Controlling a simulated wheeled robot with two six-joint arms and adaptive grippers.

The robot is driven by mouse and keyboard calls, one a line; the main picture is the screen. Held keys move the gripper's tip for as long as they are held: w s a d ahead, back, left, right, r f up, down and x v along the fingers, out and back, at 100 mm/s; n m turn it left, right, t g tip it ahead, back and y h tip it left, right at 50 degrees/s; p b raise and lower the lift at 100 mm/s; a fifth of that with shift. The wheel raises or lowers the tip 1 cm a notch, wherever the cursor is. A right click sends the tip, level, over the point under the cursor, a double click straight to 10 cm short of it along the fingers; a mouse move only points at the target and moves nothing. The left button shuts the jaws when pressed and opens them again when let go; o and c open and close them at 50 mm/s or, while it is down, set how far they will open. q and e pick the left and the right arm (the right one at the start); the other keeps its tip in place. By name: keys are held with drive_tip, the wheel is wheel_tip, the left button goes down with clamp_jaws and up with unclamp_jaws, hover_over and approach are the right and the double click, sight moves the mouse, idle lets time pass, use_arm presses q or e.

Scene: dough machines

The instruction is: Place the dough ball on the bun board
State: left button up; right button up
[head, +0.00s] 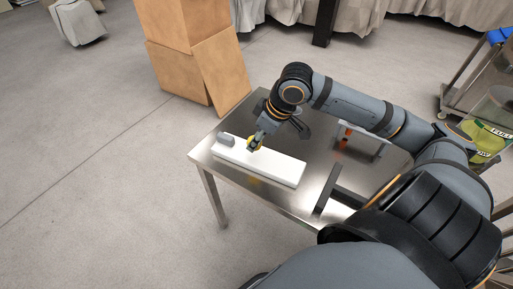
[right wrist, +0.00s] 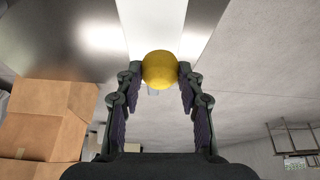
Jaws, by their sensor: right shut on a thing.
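The yellow dough ball (right wrist: 160,70) is between the fingertips of my right gripper (right wrist: 158,75), which is shut on it. In the head view the right gripper (head: 254,146) points down over the white bun board (head: 275,168), with only part of the yellow ball (head: 258,143) showing. The white board also shows behind the ball in the right wrist view (right wrist: 155,22). I cannot tell whether the ball touches the board. My left gripper is not in view.
The board lies on a steel table (head: 240,188) with a small grey piece (head: 226,139) at its left end. A grey frame with orange parts (head: 344,142) and a dark bar (head: 327,187) stand to the right. Cardboard boxes (head: 200,60) stand behind the table.

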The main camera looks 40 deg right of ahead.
drive_tip(key=shift+w+d+f, duration=0.25)
drive_tip(key=shift+w+f, duration=0.3)
drive_tip(key=shift+f, duration=0.05)
drive_tip(key=shift+w+f, duration=0.15)
drive_tip(key=shift+f, duration=0.2)
wheel_tip(320, 180, down, 3)
drive_tip(key=shift+r+b, duration=0.1)
drive_tip(key=shift+b, duration=0.6)
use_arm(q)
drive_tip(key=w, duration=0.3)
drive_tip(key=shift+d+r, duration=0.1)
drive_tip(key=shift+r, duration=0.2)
use_arm(e)
drive_tip(key=o, duration=1.2)
drive_tip(key=shift+f, duration=0.2)
drive_tip(key=shift+c, duration=0.2)
